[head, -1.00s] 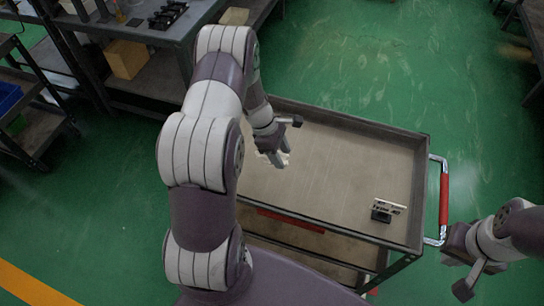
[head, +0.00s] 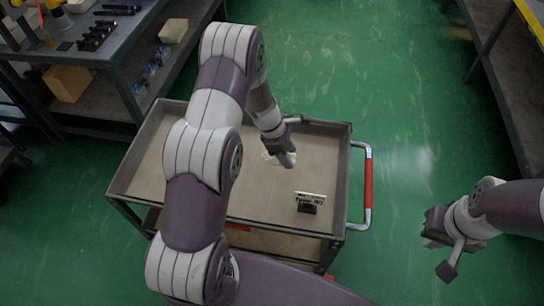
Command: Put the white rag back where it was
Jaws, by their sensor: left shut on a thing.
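The white rag (head: 272,158) shows as a small pale patch at the fingers of my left gripper (head: 283,160). My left gripper is shut on it, over the middle of the trolley's top tray (head: 245,199). The arm hides part of the rag, and I cannot tell whether it touches the tray. My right gripper (head: 436,252) is out to the right of the trolley, over the floor, away from the rag; its fingers are too unclear to judge.
A small block with a label plate (head: 309,201) stands on the tray at the right. The trolley has a red handle (head: 368,185). A workbench (head: 123,48) with dark tools stands at upper left, with a box (head: 66,84) below. Green floor is clear at upper right.

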